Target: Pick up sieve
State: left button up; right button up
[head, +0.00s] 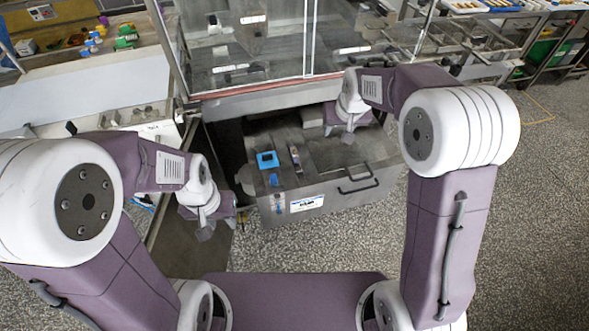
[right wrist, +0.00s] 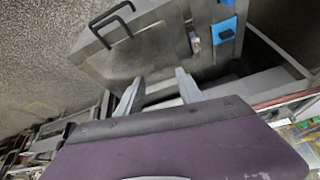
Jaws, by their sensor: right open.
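I cannot make out a sieve for certain in either view. A grey metal cabinet (head: 375,183) with a black handle stands in front of me below the glass enclosure, and it also shows in the right wrist view (right wrist: 150,50). My right gripper (head: 348,138) is above the cabinet's right part. In the right wrist view its fingers (right wrist: 158,92) are apart with nothing between them. My left gripper (head: 205,231) hangs left of the cabinet, over a dark strip by the floor. Its fingers are too small to tell whether they are open.
A blue square piece (head: 267,160), a small blue piece (head: 273,180) and a slim upright object (head: 295,158) are at the cabinet's left part. A glass enclosure (head: 245,45) rises behind. A metal frame (head: 450,40) stands at back right. Speckled floor (head: 540,220) is clear on the right.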

jog(key=w+a+f+n+b, duration=0.1)
jog(key=w+a+f, duration=0.4)
jog(key=n+b, duration=0.1)
jog(key=b, duration=0.1)
send_near(295, 153)
jog(key=w+f, duration=0.1)
jog(key=f, duration=0.1)
jog(key=w+f, duration=0.1)
jog(key=f, duration=0.1)
jog(key=shift+w+f+g+y, duration=0.2)
jog(key=shift+f+g+y, duration=0.05)
jog(key=shift+g+y, duration=0.05)
jog(key=shift+w+f, duration=0.2)
jog(key=x, duration=0.5)
jog(key=shift+a+f, duration=0.1)
jog(key=shift+f, duration=0.05)
jog(key=shift+c, duration=1)
pick_arm(q)
notch_tip(295, 153, down, 4)
jog(key=shift+f, duration=0.15)
pick_arm(e)
grip_shut()
